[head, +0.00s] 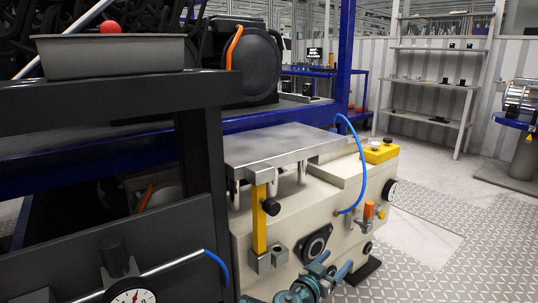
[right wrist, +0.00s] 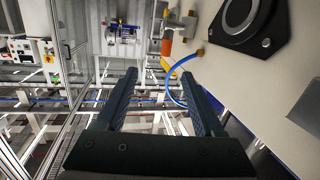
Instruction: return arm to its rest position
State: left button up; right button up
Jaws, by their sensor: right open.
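My right gripper (head: 327,271) is low in the head view, in front of the cream machine (head: 350,185). Its arm comes in from the bottom edge. In the right wrist view the two dark fingers (right wrist: 159,76) stand well apart. Nothing is between them, so the gripper is open and empty. The machine's side, with a round black fitting (right wrist: 240,18), is to the right of the fingers in that view. I cannot tell the exact gap. My left gripper is not in view.
A blue hose (head: 358,150) loops off the machine's side, near an orange-capped fitting (head: 369,209). A dark frame with a grey tray (head: 110,57) stands at left, a dial gauge (head: 132,296) below it. Open patterned floor (head: 440,250) lies at right, before shelves (head: 430,85).

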jog(key=s+a+r+n+g+y+p, duration=0.1)
jog(key=s+a+n+g+y+p, duration=0.5)
jog(key=s+p, duration=0.35)
jog(key=s+a+n+g+y+p, duration=0.4)
jog(key=s+a+n+g+p, duration=0.25)
jog(key=s+p, duration=0.35)
notch_tip(320, 180, up, 37)
jog(key=w+m+p, duration=0.1)
jog(key=p, duration=3.6)
jog(key=shift+w+d+f, duration=0.2)
jog(key=shift+w+d, duration=0.1)
